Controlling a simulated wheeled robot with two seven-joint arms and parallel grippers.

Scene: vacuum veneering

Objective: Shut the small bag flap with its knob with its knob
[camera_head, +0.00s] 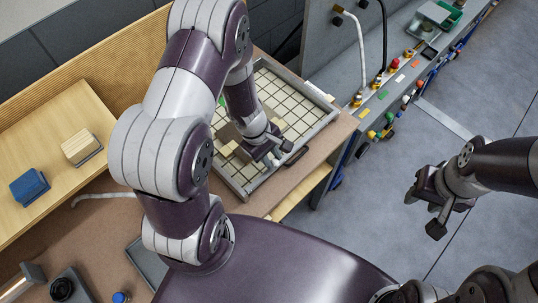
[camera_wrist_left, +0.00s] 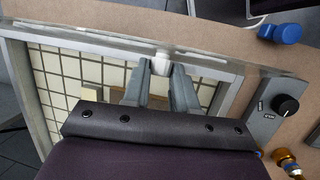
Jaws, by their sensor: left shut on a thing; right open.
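The bag's grey frame (camera_head: 322,124) lies on the brown bench, with a gridded bed inside it. My left gripper (camera_head: 275,152) is low over the frame's near side in the head view. In the left wrist view my left gripper (camera_wrist_left: 160,70) is shut on a small pale knob (camera_wrist_left: 161,64) at the frame edge. A thin shiny strip, seemingly the flap (camera_wrist_left: 100,40), runs along that edge; I cannot tell how far it is open. My fingers and wrist hide part of it. My right gripper (camera_head: 428,205) is open and empty over the floor at the right.
A control box with a black dial (camera_wrist_left: 287,104) sits beside the frame, near brass fittings (camera_wrist_left: 287,160). A blue block (camera_head: 29,186) and a tan block (camera_head: 81,147) lie on the wooden board at left. A rack with coloured fittings (camera_head: 390,90) stands behind.

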